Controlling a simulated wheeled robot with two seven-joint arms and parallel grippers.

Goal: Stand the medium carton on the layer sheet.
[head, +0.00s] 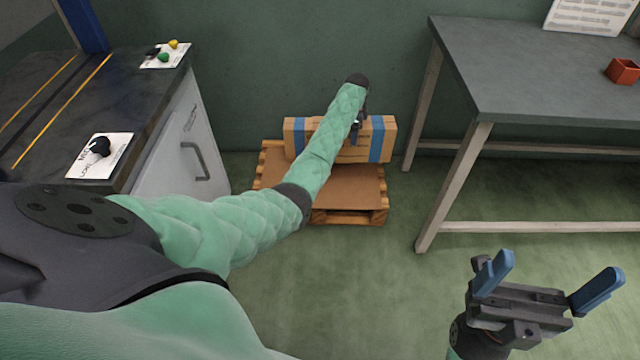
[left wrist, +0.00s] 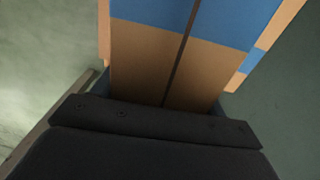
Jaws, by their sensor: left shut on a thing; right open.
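The medium carton (head: 377,142), brown with blue bands, is at the back of the pallet, in front of the wall. My left gripper (head: 359,120) is shut on it from above, and my forearm hides part of its middle. In the left wrist view the carton (left wrist: 150,65) fills the middle, with a dark seam along its face. The layer sheet (head: 345,188) is a flat brown sheet on the pallet, with its front part bare. I cannot tell whether the carton touches the sheet. My right gripper (head: 547,285) is open and empty over the floor at the lower right.
The wooden pallet (head: 350,217) lies on the green floor. A dark-topped cabinet (head: 160,120) stands left of it. A grey table (head: 530,75) with an orange box (head: 622,71) stands at the right. The floor in front of the pallet is clear.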

